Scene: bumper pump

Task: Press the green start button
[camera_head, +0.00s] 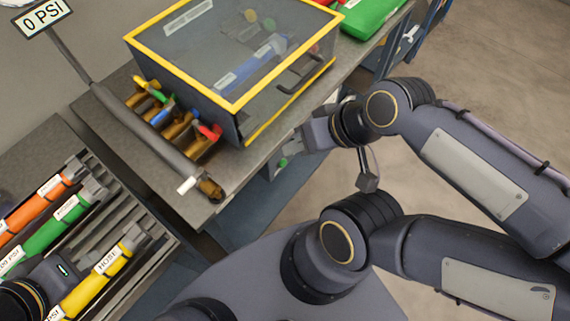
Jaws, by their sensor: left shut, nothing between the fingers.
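A small green patch (283,162), possibly the green start button, shows on the front of the workbench just below its edge. It is partly hidden, and I cannot make out its shape. My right gripper (307,138) is close beside it, above and to the right, at the bench's front edge. Its fingers are seen from behind, so their opening is unclear, and contact with the green patch cannot be told. My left gripper (62,274) is at the lower left, over the hose rack beside the yellow hose (103,272). It is shut and empty, with its fingertips hardly visible.
A yellow-edged case (215,60) with a clear lid stands on the workbench (225,180). Left of it are coloured valves (160,115) and a pipe with a "0 PSI" sign (42,16). A rack holds orange (35,207) and green (58,228) hoses. Floor (480,70) is clear at right.

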